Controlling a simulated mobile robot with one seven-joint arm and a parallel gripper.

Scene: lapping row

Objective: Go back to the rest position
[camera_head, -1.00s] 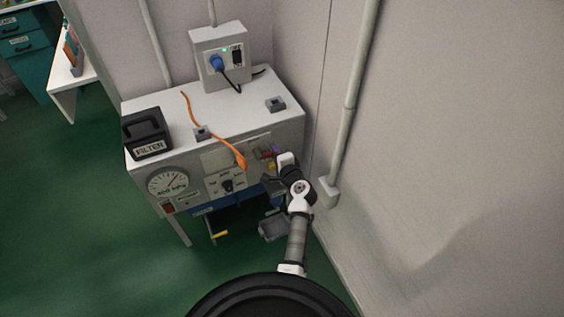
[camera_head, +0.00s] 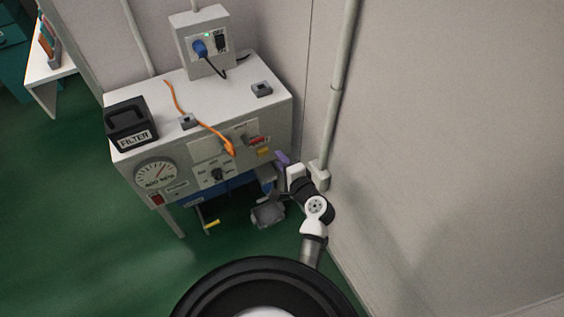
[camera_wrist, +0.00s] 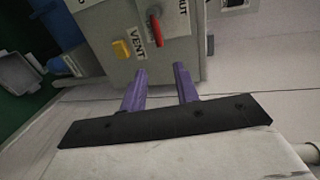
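My gripper (camera_head: 282,158) is at the right front corner of the white bench unit (camera_head: 203,180). In the wrist view its two purple fingers (camera_wrist: 160,72) stand apart with nothing between them. The fingers point towards the front panel, just below a red lever (camera_wrist: 156,31) and a yellow block (camera_wrist: 121,48) beside the VENT label. The red lever (camera_head: 257,140) and yellow block (camera_head: 263,153) also show in the head view, left of the gripper. The gripper appears apart from both.
The wall (camera_head: 420,150) and a vertical pipe (camera_head: 336,100) are close on my arm's right. An orange cord (camera_head: 195,120), a black FILTER box (camera_head: 131,125) and a power box (camera_head: 203,42) are on the bench. A grey device (camera_head: 267,214) is low by the arm. Green floor is open at left.

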